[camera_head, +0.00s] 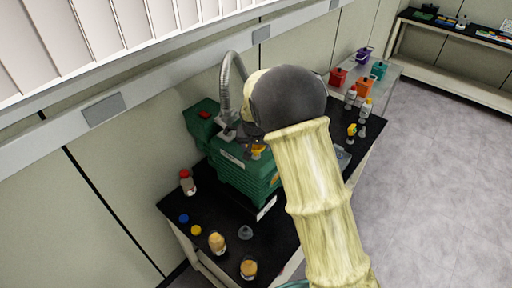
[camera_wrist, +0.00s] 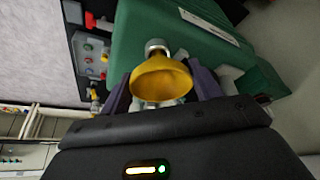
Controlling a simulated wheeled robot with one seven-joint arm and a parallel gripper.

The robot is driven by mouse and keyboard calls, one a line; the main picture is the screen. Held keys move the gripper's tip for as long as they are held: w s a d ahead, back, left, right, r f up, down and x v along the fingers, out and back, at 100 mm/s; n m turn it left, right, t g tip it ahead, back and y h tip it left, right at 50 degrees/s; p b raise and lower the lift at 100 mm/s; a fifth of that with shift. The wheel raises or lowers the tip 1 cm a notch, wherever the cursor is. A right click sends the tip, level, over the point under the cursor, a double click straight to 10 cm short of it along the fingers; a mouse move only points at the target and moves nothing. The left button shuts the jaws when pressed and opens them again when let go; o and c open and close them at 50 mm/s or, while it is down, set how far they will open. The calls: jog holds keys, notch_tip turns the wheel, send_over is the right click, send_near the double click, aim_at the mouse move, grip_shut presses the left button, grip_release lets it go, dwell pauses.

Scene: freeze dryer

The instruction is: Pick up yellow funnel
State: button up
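The yellow funnel (camera_wrist: 160,80) is in the middle of the wrist view, wide mouth towards the camera. Its far end meets a round grey-white fitting (camera_wrist: 157,46) by the green machine. My gripper (camera_wrist: 160,72) has one dark purple finger on each side of the funnel, spread apart. I cannot tell whether the fingers touch it. In the head view a small part of the yellow funnel (camera_head: 257,152) shows on top of the green machine (camera_head: 243,178), beside my arm. My arm hides much of that spot and most of my gripper.
A bent metal hose (camera_head: 229,85) rises behind the machine. On the black bench (camera_head: 228,268) stand beakers (camera_head: 217,243) with orange contents, a red-capped bottle (camera_head: 187,182) and small caps. Bottles (camera_head: 351,96) and coloured containers (camera_head: 365,88) stand beyond my arm. The floor at right is clear.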

jog(key=c, duration=0.4)
jog(key=shift+r, duration=0.1)
notch_tip(320, 180, up, 10)
jog(key=b, duration=0.3)
jog(key=shift+b, duration=0.35)
